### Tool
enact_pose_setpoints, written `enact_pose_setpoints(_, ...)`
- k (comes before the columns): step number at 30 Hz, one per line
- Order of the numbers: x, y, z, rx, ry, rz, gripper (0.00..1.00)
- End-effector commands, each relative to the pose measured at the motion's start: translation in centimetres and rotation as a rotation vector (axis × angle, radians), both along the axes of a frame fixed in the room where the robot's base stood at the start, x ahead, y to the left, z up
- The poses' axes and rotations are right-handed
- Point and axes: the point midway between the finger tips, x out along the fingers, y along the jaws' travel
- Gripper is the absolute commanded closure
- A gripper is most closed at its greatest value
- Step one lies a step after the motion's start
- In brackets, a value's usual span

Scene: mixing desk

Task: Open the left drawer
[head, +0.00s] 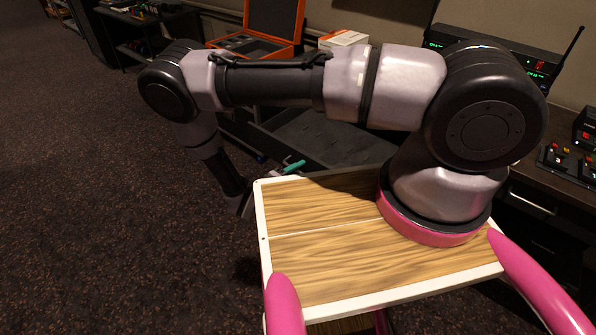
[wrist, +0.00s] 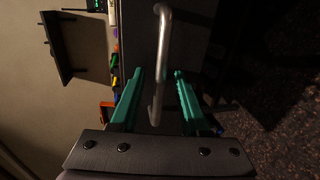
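The left drawer (head: 330,135) is pulled out from the desk in the head view, and its dark, empty-looking inside shows behind my arm. Its front is mostly hidden in the head view by my own body and arm. In the wrist view, its silver bar handle (wrist: 164,40) stands off a dark front panel (wrist: 136,35). My gripper (wrist: 160,73) has green fingers, spread apart on either side of the handle. A gap shows on both sides of the bar, so it is not clamped. A green finger of my gripper also shows in the head view (head: 293,167), near the drawer's front.
An open orange case (head: 262,30) and a white box (head: 343,39) sit on the desk behind my arm. A radio-like device with green displays (head: 500,58) stands at the right. Another drawer handle (head: 531,203) is at the right. The carpet (head: 90,200) at the left is clear.

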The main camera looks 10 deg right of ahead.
Motion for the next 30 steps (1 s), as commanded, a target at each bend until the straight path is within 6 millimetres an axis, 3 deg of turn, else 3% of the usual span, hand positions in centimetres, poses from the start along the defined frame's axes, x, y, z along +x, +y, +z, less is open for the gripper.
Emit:
enact_pose_setpoints(11, -0.5, 0.7, 0.2, 0.001, -0.001, 0.002, 0.55)
enact_pose_setpoints(24, -5.4, 7.0, 1.8, 0.002, -0.001, 0.003, 0.55)
enact_pose_setpoints(30, -6.4, 8.2, 2.2, 0.0, 0.0, 0.001, 0.55)
